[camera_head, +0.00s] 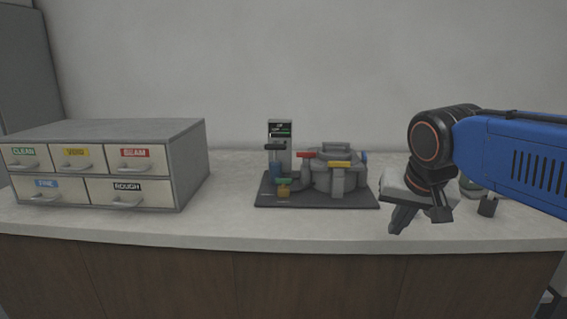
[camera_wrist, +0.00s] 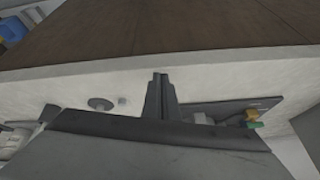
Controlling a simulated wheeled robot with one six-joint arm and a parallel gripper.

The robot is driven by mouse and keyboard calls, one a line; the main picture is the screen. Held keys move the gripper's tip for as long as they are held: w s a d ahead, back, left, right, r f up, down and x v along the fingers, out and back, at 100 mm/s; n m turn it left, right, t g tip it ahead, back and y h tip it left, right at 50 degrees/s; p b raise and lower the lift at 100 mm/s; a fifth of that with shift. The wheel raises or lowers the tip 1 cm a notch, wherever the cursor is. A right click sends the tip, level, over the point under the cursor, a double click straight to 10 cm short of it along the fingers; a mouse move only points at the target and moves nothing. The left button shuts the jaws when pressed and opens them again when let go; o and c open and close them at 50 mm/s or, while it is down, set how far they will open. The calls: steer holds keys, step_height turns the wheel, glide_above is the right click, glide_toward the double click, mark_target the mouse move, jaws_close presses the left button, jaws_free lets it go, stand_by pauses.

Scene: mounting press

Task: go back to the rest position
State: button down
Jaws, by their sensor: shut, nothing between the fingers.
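My gripper (camera_head: 397,226) hangs at the end of my blue arm on the right in the head view, over the front part of the counter. Its fingers (camera_wrist: 160,84) are together and empty in the wrist view, pointing toward the counter's front edge. The mounting press (camera_head: 335,175) stands on a dark base plate at the middle of the counter, to the left of my gripper and apart from it. A corner of its base plate (camera_wrist: 240,106) shows right of the fingers in the wrist view.
A drawer cabinet (camera_head: 190,165) with several labelled drawers, all looking shut, stands at the left. A small round item (camera_head: 468,185) is partly hidden behind my arm. The counter (camera_head: 230,215) is clear between cabinet and press. A wall rises behind.

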steer(key=s+d+f+n, duration=0.1)
steer(key=s+d+f, duration=0.1)
steer(key=s+f, duration=0.5)
steer(key=s+d+f+n, duration=0.2)
steer(key=s+f, duration=0.5)
steer(key=shift+s+d+f+g, duration=0.2)
steer(key=shift+d+f+g, duration=0.1)
steer(key=shift+f, duration=0.05)
